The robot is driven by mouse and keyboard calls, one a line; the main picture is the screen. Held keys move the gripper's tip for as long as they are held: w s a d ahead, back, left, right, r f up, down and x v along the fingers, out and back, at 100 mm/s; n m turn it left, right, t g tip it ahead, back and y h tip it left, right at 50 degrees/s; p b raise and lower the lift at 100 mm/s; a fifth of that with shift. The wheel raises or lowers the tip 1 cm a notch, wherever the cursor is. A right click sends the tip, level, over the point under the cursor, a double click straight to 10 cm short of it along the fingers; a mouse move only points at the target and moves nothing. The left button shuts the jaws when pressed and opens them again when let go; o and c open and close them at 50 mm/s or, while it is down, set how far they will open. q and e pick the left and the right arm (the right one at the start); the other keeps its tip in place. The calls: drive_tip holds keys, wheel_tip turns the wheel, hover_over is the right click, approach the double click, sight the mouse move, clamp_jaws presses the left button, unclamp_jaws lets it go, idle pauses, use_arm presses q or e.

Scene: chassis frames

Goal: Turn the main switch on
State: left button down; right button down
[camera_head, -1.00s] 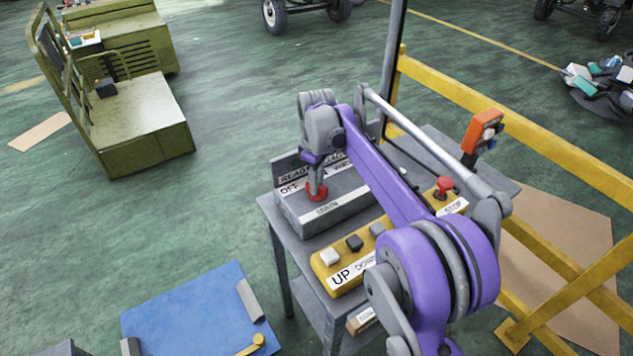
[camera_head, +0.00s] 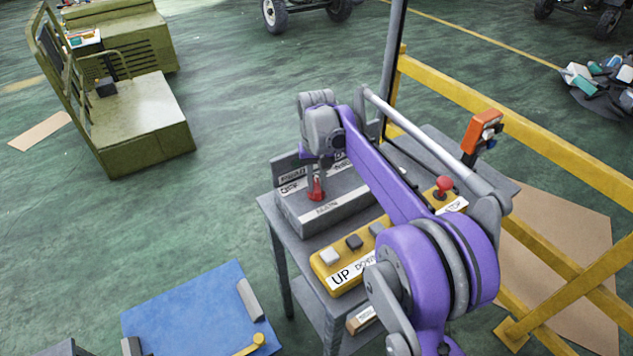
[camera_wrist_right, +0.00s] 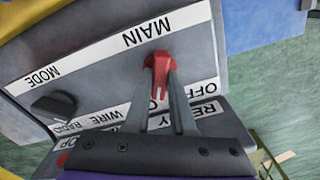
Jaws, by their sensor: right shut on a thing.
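The main switch is a red handle (camera_head: 316,190) on top of a grey box (camera_head: 330,212) with white label strips. In the right wrist view the red handle (camera_wrist_right: 158,68) stands beside the MAIN label, with the OFF label at the right and the text between the fingers partly hidden. My right gripper (camera_head: 316,180) points down onto it, and its two fingers (camera_wrist_right: 160,90) are shut on the handle. The fingers cover part of the handle and the labels behind it. My left gripper is not in view.
A yellow control box (camera_head: 350,255) with several buttons sits in front of the grey box. A red stop button (camera_head: 444,186) is to the right. A black MODE knob (camera_wrist_right: 54,104) shows in the right wrist view. A yellow rail (camera_head: 540,130) runs behind.

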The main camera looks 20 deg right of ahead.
sight(317, 185)
drive_tip(key=shift+m, duration=1.9)
drive_tip(key=c, duration=0.8)
unclamp_jaws()
drive_tip(key=shift+o, duration=0.2)
wheel_tip(317, 185, up, 11)
drive_tip(key=shift+p, duration=0.45)
drive_tip(key=shift+f, duration=0.15)
